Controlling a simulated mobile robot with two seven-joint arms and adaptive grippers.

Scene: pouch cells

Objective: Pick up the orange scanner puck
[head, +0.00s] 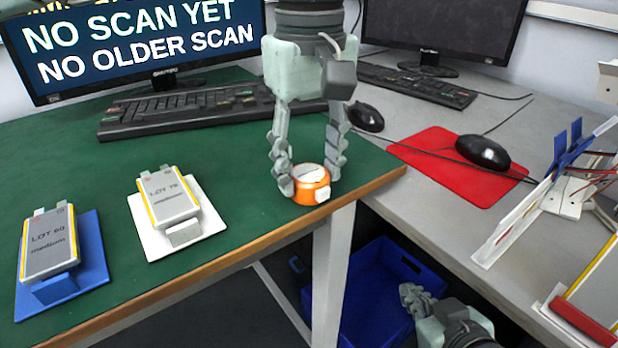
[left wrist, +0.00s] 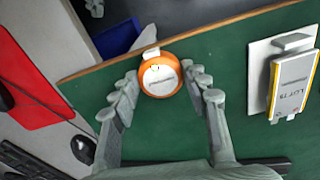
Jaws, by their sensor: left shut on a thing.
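The orange scanner puck (head: 311,185) has a white top and a small white block on its side. It is at the right front corner of the green table (head: 110,190). My left gripper (head: 308,175) points down from above and is shut on the puck, with a finger on each side. The left wrist view shows the puck (left wrist: 160,75) between the fingers. I cannot tell whether it touches the table. My right gripper (head: 425,308) is low at the bottom, near the blue bin; its fingers are partly hidden.
Two pouch cells, LOT 60 (head: 48,243) on a blue stand and LOT 75 (head: 167,197) on a white stand, are left of the puck. A keyboard (head: 180,108) and a monitor reading "NO SCAN YET" (head: 140,40) are behind. A blue bin (head: 375,290) is below the table edge.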

